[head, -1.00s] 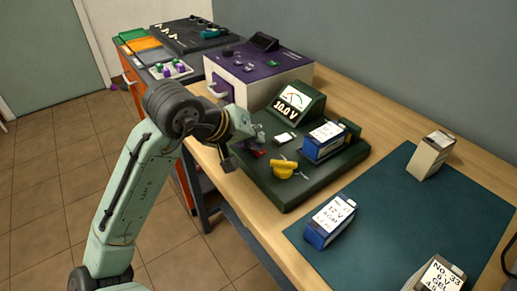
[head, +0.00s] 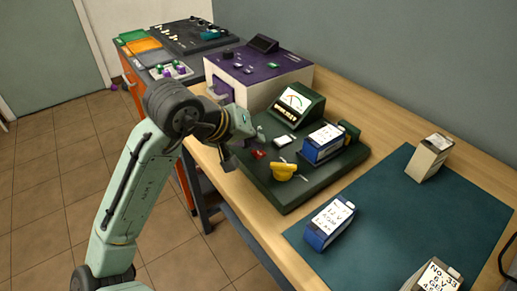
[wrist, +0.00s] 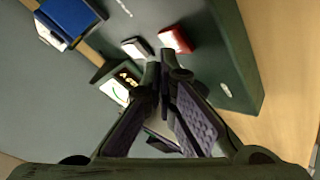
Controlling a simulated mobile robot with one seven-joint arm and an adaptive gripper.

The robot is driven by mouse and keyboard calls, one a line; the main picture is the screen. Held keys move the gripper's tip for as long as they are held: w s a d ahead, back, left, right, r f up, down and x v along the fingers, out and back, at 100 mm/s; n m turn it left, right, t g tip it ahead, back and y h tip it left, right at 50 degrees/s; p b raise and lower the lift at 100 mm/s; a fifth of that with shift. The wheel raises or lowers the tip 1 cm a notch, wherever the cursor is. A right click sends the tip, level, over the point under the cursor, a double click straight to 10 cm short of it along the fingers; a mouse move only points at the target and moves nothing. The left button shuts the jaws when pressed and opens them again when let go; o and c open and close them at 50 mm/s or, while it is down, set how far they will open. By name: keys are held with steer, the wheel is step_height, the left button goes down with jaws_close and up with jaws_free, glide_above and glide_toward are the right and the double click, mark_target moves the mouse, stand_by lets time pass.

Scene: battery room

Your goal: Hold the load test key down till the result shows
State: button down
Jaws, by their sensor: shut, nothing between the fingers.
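The dark green tester (head: 290,190) stands on the bench with a dial meter (head: 295,99) and a display strip (head: 286,114) whose text is too small to read surely. A red key (head: 258,154) and a white key (head: 283,141) sit on its top; I cannot read labels on them. In the wrist view the red key (wrist: 177,40) and white key (wrist: 136,48) lie just beyond the fingertips. My gripper (wrist: 164,66) is shut and empty, its tips close to the red key and apparently apart from it. A blue battery (head: 323,143) sits in the tester.
A yellow knob (head: 283,172) is on the tester's front. A purple-topped unit (head: 262,65) stands behind. A second blue battery (head: 329,222) and two pale ones (head: 429,157) (head: 437,277) stand on the teal mat (head: 400,220).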

steer(key=shift+r, duration=0.35)
steer(key=shift+r+p, duration=1.95)
steer(key=shift+r, duration=0.6)
